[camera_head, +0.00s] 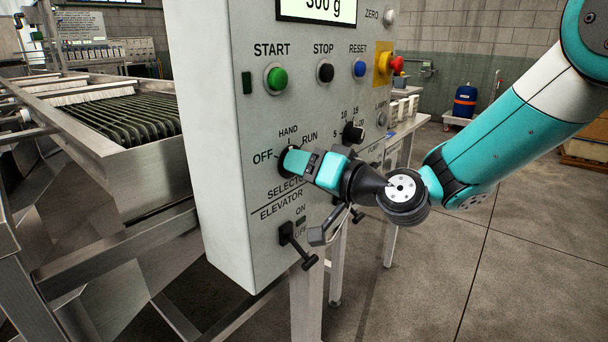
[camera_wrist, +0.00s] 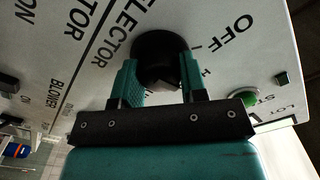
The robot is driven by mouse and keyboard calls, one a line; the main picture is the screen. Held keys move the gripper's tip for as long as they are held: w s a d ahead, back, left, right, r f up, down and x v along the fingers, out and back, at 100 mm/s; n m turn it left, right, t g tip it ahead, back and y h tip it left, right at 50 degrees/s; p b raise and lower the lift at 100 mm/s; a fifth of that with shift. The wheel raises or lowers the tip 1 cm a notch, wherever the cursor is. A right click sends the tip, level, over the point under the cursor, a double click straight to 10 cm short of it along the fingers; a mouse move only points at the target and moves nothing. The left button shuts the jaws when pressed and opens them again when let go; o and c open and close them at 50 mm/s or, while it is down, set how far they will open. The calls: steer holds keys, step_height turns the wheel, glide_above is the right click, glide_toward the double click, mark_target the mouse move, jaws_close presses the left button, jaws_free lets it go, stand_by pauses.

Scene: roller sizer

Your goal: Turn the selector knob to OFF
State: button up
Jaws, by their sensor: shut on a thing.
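The selector knob (camera_wrist: 158,46) is a round black knob on the light grey control panel (camera_head: 232,130). In the head view it is mostly hidden behind my gripper (camera_head: 297,161); only a dark edge (camera_head: 282,162) shows. OFF is printed left of it, HAND above and RUN to the upper right. In the wrist view my gripper's two teal fingers (camera_wrist: 160,78) stand on either side of the knob's grip, shut on it. Which label the knob points to cannot be told, as its pointer is covered.
Green START (camera_head: 277,78), black STOP (camera_head: 325,71) and blue RESET (camera_head: 359,68) buttons sit above, with a red emergency stop (camera_head: 397,65) at right. A black dial (camera_head: 353,133) is close above my gripper. The elevator lever (camera_head: 292,238) sticks out below.

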steer(key=n+b, duration=0.1)
steer(key=b, duration=0.1)
steer(key=n+b, duration=0.2)
steer(key=b, duration=0.1)
steer(key=shift+f+n, duration=0.3)
steer(key=shift+f, duration=0.1)
steer(key=n+b, duration=0.3)
steer(key=b, duration=0.2)
steer(key=shift+b, duration=0.4)
steer(key=n+b, duration=0.2)
steer(key=b, duration=0.1)
steer(key=n+b, duration=0.1)
steer(key=shift+r+n, duration=0.25)
steer(key=shift+n, duration=0.15)
steer(key=shift+r+b, duration=0.1)
steer(key=shift+b, duration=0.35)
steer(key=o, duration=0.9)
steer(key=shift+d, duration=0.1)
